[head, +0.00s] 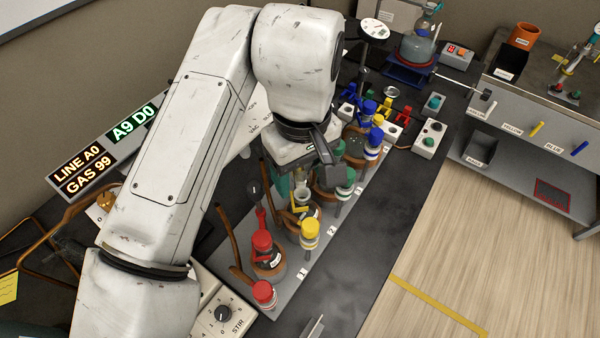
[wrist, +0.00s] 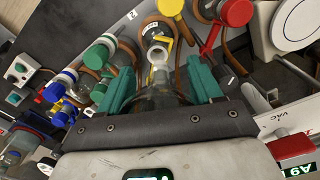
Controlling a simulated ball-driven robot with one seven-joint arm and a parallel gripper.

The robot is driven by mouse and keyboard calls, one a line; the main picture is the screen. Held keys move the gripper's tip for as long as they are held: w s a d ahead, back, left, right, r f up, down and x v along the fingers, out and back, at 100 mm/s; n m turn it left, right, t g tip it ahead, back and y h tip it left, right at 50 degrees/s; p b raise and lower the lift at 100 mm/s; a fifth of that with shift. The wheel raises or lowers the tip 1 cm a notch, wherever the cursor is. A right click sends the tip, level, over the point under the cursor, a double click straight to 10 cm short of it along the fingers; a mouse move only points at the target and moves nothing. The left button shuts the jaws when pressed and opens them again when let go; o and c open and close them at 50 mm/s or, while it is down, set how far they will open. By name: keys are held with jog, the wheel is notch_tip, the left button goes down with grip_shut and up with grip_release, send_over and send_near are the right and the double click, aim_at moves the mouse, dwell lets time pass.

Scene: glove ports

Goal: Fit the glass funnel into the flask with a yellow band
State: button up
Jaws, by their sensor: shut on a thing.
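My gripper (wrist: 158,85) has its teal fingers closed around clear glass, which I take to be the glass funnel (wrist: 158,99). In the head view my gripper (head: 292,185) hangs over the row of flasks, and the arm hides much of the funnel. The flask with a yellow band (head: 303,214) stands below it, with a yellow clip and a yellow-capped bottle beside it. In the wrist view the flask's pale neck (wrist: 157,56) lies just beyond the fingertips, in line with the held glass. I cannot tell whether funnel and neck touch.
A red-capped flask (head: 266,257) stands nearer, and green-capped (head: 345,180) and blue-capped (head: 374,137) bottles stand farther along the grey rack (head: 292,298). Brown hoses loop around the flasks. The dark bench strip (head: 385,215) right of the rack is clear.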

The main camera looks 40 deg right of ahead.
aim_at(302, 186)
jog(key=f, duration=0.2)
jog(key=f+p, duration=0.1)
jog(key=shift+w+d+f, duration=0.1)
jog(key=shift+w+d, duration=0.05)
jog(key=shift+d, duration=0.1)
jog(key=shift+f, duration=0.3)
jog(key=shift+f, duration=0.1)
jog(key=shift+f, duration=0.35)
jog(key=shift+f+b, duration=0.15)
jog(key=shift+b, duration=0.15)
jog(key=o, duration=1.1)
jog(key=shift+c, duration=0.2)
